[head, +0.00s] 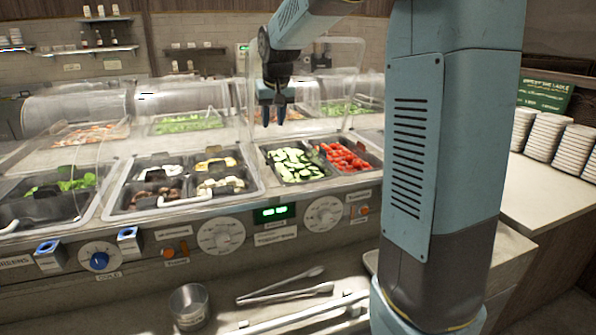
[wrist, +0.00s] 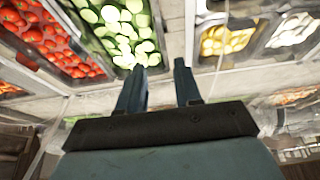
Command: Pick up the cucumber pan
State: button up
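The cucumber pan (head: 292,162) is a dark pan filled with sliced cucumber, set in the counter left of the tomato pan (head: 347,156). My gripper (head: 274,122) hangs above and behind the cucumber pan, fingers pointing down, apart from it. In the wrist view the cucumber pan (wrist: 122,30) shows at the top, ahead of the left fingertip. My gripper's two fingers (wrist: 161,66) stand apart with nothing between them. The tomato pan (wrist: 50,42) lies left of the cucumber pan there.
A clear curved guard (head: 345,80) stands around and behind my gripper. Pans with eggs and other food (head: 215,165) sit to the left. A metal cup (head: 188,305) and tongs (head: 290,285) lie on the front ledge. Stacked plates (head: 545,135) stand at right.

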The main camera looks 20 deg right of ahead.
send_over(271, 155)
jog(key=s, duration=0.2)
jog(key=f, duration=0.7)
jog(key=shift+s+a+f, duration=0.15)
jog(key=shift+a+f, duration=0.05)
jog(key=shift+f, duration=0.2)
jog(key=shift+d+x, duration=0.15)
jog(key=shift+x, duration=1.25)
jog(key=shift+d+x, duration=0.15)
jog(key=shift+x, duration=1.25)
jog(key=shift+s, duration=0.2)
grip_shut()
jog(key=shift+a, duration=0.1)
